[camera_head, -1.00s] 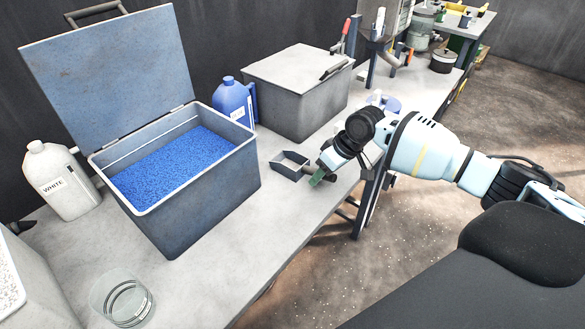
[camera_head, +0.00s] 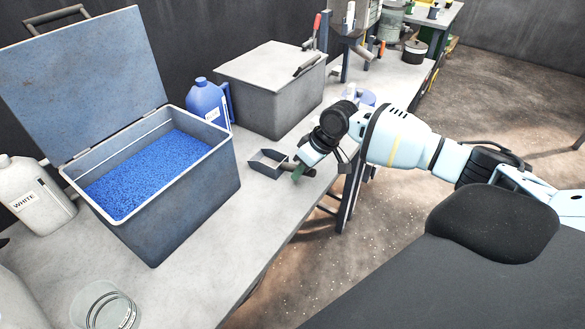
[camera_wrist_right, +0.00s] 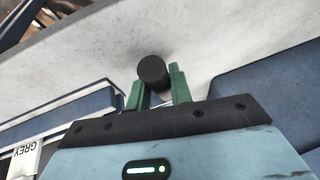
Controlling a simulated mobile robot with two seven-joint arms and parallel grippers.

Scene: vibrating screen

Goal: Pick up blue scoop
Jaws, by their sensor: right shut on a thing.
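The blue scoop (camera_head: 266,163) is a small dark grey-blue square pan at the table's front edge, with its handle pointing right towards my right gripper (camera_head: 297,171). In the right wrist view, the green fingers (camera_wrist_right: 158,90) are shut on the scoop's dark round handle (camera_wrist_right: 153,70). The scoop looks level and on or just above the tabletop; I cannot tell if it touches. My left gripper is not in view.
An open grey bin (camera_head: 190,197) of blue granules stands left of the scoop. Behind are a blue jug (camera_head: 207,101) and a closed grey box (camera_head: 272,100). A white jug (camera_head: 34,196) and a glass beaker (camera_head: 103,306) are at left. The table (camera_head: 205,268) is clear in front.

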